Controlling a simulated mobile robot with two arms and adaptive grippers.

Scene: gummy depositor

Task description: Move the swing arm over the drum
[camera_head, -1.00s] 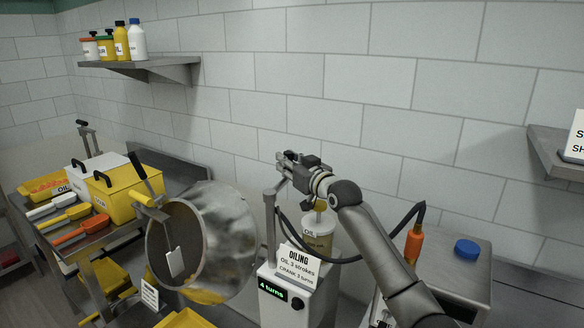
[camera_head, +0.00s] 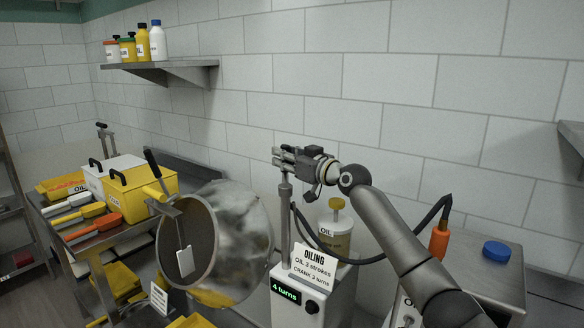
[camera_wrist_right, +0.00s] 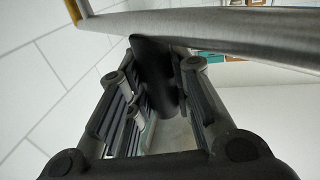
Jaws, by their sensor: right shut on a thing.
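The drum (camera_head: 236,240) is a round, open-mouthed metal vessel, tilted, left of centre in the head view. The swing arm's upright metal post (camera_head: 285,228) stands just right of it. My right gripper (camera_head: 280,158) is at the top of this post, right of and above the drum's rim. In the right wrist view it is shut on a dark cylindrical handle (camera_wrist_right: 153,70) between its fingers. A metal tube (camera_wrist_right: 215,22) of the swing arm crosses above the handle. In the head view the gripper hides most of the arm's upper end. My left gripper is not in view.
The OILING sign (camera_head: 311,262) sits on a control box (camera_head: 318,302) reading "4 turns". An oil pump bottle (camera_head: 336,236) and black hose stand behind. A table at left holds a yellow bin (camera_head: 140,196) and scoops. A paddle (camera_head: 185,260) hangs at the drum mouth.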

